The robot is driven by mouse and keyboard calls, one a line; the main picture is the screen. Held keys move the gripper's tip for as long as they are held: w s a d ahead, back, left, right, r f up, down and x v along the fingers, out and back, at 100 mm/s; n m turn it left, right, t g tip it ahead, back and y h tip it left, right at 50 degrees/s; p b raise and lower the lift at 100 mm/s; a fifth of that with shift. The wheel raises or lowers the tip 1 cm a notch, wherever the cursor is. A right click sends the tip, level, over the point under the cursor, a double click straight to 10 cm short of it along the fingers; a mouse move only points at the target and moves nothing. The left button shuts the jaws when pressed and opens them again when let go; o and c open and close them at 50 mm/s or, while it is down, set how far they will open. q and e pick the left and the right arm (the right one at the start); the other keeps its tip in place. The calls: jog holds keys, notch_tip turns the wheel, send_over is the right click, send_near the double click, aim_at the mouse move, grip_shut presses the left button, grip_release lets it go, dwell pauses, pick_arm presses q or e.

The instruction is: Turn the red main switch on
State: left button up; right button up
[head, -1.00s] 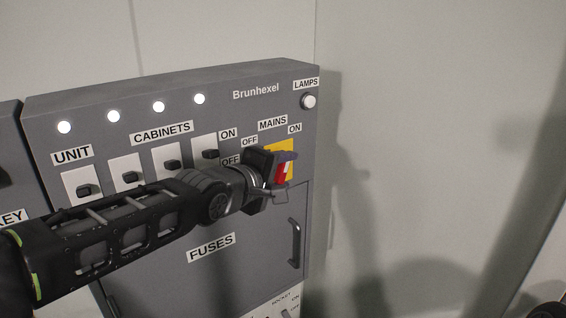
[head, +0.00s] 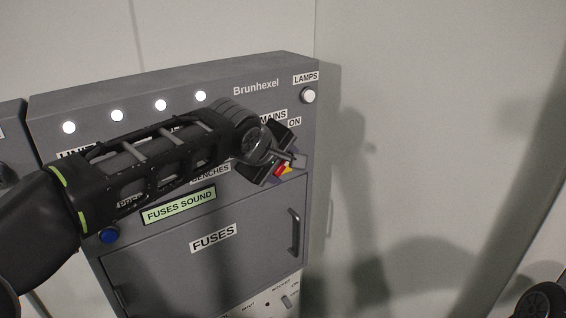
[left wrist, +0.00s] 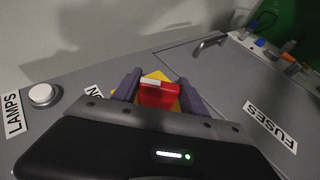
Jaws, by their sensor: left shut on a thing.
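The red main switch (head: 281,170) sits on a yellow plate (head: 289,169) at the right of the grey panel, below the MAINS and ON labels. It also shows in the left wrist view as a red handle (left wrist: 159,93) with a pale edge. My left gripper (head: 290,161) is at the switch, shut on the red handle, with one finger on either side of it in the left wrist view. The gripper and forearm hide part of the switch and its OFF label. My right gripper is not clearly in view.
A white LAMPS button (head: 308,96) is at the panel's upper right. A FUSES door (head: 213,236) with a handle (head: 294,231) lies below. A FUSES SOUND label (head: 178,206) and a blue button (head: 109,235) are at lower left. Bare wall is at right.

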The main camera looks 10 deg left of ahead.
aim_at(282, 165)
pick_arm(q)
jog(key=shift+f, duration=0.1)
jog(key=o, duration=1.4)
jog(key=b+v, duration=0.2)
jog(key=v, duration=0.5)
jog(key=shift+s+r, duration=0.3)
jog(key=shift+r, duration=0.05)
